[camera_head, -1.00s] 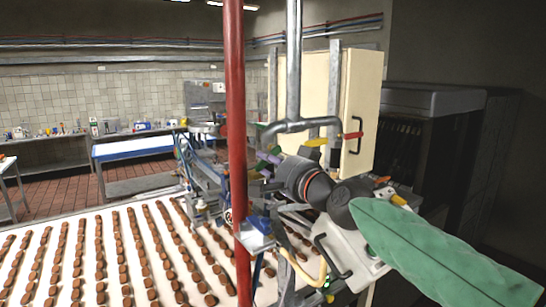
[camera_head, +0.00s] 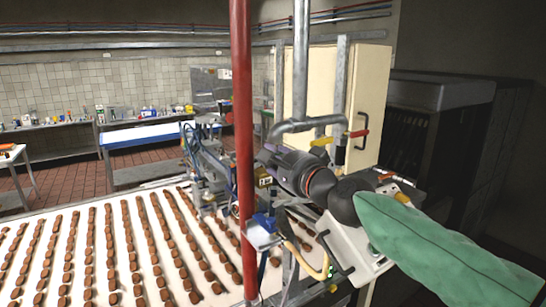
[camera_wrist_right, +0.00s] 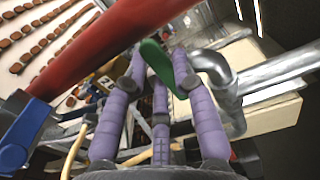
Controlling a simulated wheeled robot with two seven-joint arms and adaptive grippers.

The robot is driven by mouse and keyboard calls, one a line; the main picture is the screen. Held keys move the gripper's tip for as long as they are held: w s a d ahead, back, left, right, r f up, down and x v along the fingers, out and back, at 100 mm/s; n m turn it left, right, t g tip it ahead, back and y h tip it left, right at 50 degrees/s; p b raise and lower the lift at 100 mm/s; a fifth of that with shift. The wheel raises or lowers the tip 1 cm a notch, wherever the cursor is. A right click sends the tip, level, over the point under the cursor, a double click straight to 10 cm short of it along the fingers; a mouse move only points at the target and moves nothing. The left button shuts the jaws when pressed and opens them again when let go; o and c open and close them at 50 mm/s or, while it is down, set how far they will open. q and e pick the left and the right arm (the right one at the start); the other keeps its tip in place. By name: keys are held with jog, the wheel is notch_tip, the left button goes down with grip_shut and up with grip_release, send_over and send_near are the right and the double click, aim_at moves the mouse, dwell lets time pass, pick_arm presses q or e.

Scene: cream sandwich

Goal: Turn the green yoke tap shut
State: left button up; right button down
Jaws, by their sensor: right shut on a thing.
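The green yoke tap (camera_wrist_right: 158,62) shows in the right wrist view as a green lever, just below the red pipe. My right gripper (camera_wrist_right: 158,82) has purple-wrapped fingers on either side of the lever and is shut on it. In the head view my right gripper (camera_head: 270,151) is small, just right of the red post, and the tap cannot be made out there. My left gripper is in neither view.
A red vertical post (camera_head: 242,150) stands close by my right gripper. A grey pipe (camera_head: 301,80) bends beside it, with a red-handled valve (camera_head: 357,134). A blue fitting (camera_wrist_right: 22,135) is at the left of the wrist view. Rows of brown biscuits lie on a white conveyor (camera_head: 72,220).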

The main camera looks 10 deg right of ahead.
dwell(0.3)
jog(key=c, duration=1)
grip_release()
jog(key=v, duration=1.2)
